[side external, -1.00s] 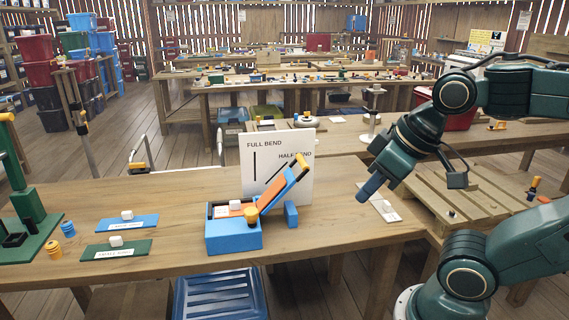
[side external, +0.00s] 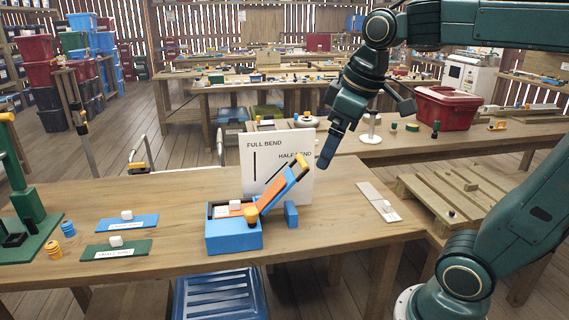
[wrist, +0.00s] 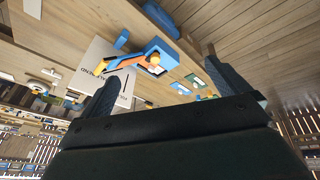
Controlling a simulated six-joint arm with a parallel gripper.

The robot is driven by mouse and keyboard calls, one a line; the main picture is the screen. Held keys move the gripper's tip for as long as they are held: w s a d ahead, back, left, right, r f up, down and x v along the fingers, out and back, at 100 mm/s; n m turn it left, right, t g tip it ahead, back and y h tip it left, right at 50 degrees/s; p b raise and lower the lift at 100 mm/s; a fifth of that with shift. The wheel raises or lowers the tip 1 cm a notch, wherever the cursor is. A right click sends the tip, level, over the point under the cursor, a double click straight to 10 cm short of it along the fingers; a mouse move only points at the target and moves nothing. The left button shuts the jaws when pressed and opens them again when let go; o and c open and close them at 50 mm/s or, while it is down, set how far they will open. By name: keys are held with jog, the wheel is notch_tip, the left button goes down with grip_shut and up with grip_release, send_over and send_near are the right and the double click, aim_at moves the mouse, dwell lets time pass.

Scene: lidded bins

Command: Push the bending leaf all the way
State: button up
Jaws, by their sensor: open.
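The bending leaf (side external: 279,191) is a blue and orange arm hinged on a blue box (side external: 233,236). It tilts up to the right, with a yellow tip, roughly along the HALF BEND line of the white board (side external: 262,157) behind it. The leaf also shows in the wrist view (wrist: 124,62), with the box (wrist: 157,48). My gripper (side external: 325,162) is in the air, just right of the leaf's upper end in the side view, and no contact is visible. Its two fingers stand wide apart in the wrist view (wrist: 167,84), with nothing held between them.
A small blue block (side external: 291,214) stands right of the box. A blue plate (side external: 128,223) and a green plate (side external: 117,250), each with a white piece, lie to the left. White cards (side external: 380,203) lie at the right. The front of the table is clear.

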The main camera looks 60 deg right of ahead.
jog(key=w+d+r+n+g, duration=0.2)
jog(key=w+d+n, duration=0.1)
jog(key=w+d, duration=0.7)
jog(key=n+g, duration=0.2)
jog(key=n, duration=0.2)
send_over(303, 159)
notch_tip(303, 159, down, 5)
jog(key=shift+a+y, duration=0.15)
jog(key=shift+y, duration=0.15)
jog(key=shift+f, duration=0.1)
notch_tip(303, 159, down, 14)
jog(key=shift+r, duration=0.15)
jog(key=shift+c, duration=0.2)
jog(key=c, duration=0.9)
jog(key=shift+o, duration=0.2)
jog(key=shift+s, duration=0.1)
